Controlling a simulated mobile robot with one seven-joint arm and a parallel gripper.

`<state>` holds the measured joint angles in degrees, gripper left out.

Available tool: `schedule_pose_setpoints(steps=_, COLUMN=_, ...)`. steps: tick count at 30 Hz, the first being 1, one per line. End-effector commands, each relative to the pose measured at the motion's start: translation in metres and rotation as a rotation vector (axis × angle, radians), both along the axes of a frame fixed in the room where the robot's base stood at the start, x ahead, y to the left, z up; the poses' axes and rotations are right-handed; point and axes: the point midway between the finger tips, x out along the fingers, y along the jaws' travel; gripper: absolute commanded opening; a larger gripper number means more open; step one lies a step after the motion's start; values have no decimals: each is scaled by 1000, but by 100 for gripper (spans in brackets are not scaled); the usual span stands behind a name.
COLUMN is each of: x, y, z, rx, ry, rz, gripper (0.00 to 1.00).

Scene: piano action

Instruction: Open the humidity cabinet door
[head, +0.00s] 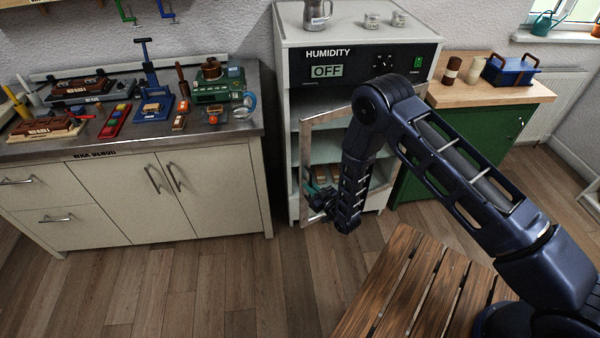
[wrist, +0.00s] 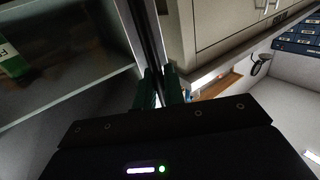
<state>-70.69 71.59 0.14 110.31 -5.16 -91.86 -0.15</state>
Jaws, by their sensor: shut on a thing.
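The humidity cabinet (head: 287,100) is a tall pale unit with a black panel labelled HUMIDITY and an OFF display. Its framed glass door (head: 318,117) stands ajar, with its left edge swung out from the body. My gripper (head: 313,192) is at the lower left edge of the door, partly hidden by my arm. In the wrist view, the green fingers of my gripper (wrist: 160,88) are shut on either side of a long metal upright of the door (wrist: 146,35). My arm hides much of the door's right side.
A workbench (head: 140,150) with tools stands left of the cabinet, close to the door's free edge. A green cupboard (head: 462,150) stands to the right. A slatted wooden table (head: 400,290) is in front. Wooden floor (head: 230,270) is clear before the cabinet.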

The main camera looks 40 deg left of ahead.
Motion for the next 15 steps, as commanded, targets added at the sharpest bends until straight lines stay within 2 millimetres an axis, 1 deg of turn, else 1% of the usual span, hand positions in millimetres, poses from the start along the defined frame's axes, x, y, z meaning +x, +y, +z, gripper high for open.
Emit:
schedule_pose_setpoints(steps=1, x=-5, y=-19, z=-1, rx=-4, ry=1, rz=27, gripper=0)
schedule_pose_setpoints(steps=6, x=-21, y=-76, z=0, rx=-2, ry=3, rz=129, gripper=0)
schedule_pose_setpoints(steps=12, x=-33, y=-136, z=0, rx=-1, ry=2, rz=236, gripper=0)
schedule_pose_setpoints(steps=15, x=-35, y=-163, z=0, rx=-1, ry=2, rz=283, gripper=0)
